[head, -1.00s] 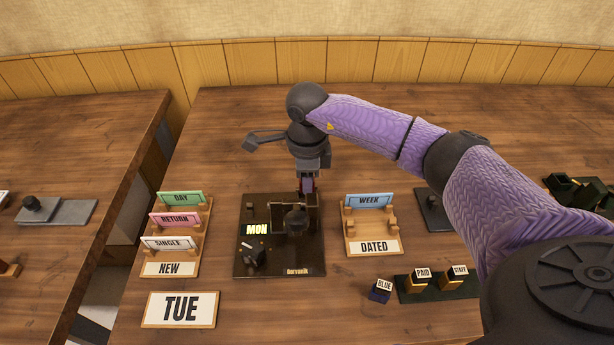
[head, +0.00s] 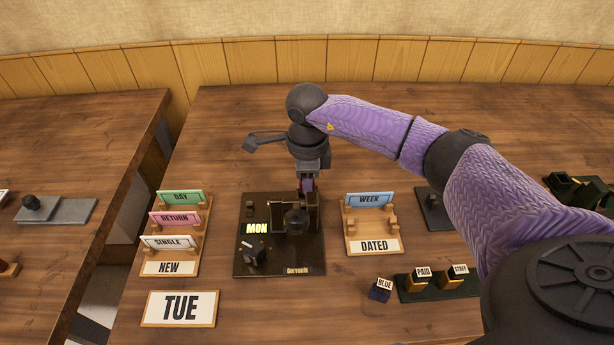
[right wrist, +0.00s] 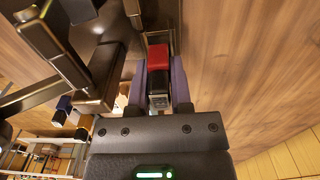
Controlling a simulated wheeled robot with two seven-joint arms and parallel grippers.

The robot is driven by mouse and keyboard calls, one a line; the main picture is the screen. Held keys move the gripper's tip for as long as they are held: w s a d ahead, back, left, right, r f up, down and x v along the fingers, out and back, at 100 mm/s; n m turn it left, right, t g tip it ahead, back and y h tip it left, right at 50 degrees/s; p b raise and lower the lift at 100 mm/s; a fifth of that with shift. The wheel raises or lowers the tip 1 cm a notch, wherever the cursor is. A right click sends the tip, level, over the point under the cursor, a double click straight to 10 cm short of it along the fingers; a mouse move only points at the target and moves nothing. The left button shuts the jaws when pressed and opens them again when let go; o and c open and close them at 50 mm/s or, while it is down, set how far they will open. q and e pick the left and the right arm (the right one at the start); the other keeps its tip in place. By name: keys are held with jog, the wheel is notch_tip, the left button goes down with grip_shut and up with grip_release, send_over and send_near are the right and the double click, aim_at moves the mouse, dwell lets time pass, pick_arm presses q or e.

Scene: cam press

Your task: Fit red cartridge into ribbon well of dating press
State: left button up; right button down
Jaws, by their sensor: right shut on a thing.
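The dating press (head: 265,262) stands on the table on a dark base plate, with a lit "MON" window and a round dark head. My right gripper (head: 307,190) is above the back right of the press, pointing down. In the right wrist view the gripper (right wrist: 165,85) is shut on the red cartridge (right wrist: 158,58), which has a red end and a dark body. The cartridge lies close beside the dark metal parts of the press (right wrist: 98,90). The ribbon well is hidden, and I cannot tell whether the cartridge is in it. My left gripper is not in view.
Left of the press is a rack of cards (head: 175,235) labelled "NEW", with a "TUE" sign (head: 180,308) in front. Table behind is clear.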

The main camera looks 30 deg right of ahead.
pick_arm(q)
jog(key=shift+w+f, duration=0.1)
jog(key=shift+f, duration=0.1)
pick_arm(e)
jog(key=shift+f, duration=0.3)
jog(key=shift+f+b, duration=0.3)
jog(key=shift+b, duration=0.05)
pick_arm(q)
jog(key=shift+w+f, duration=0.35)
pick_arm(e)
jog(key=shift+f, duration=0.15)
jog(key=shift+f, duration=0.1)
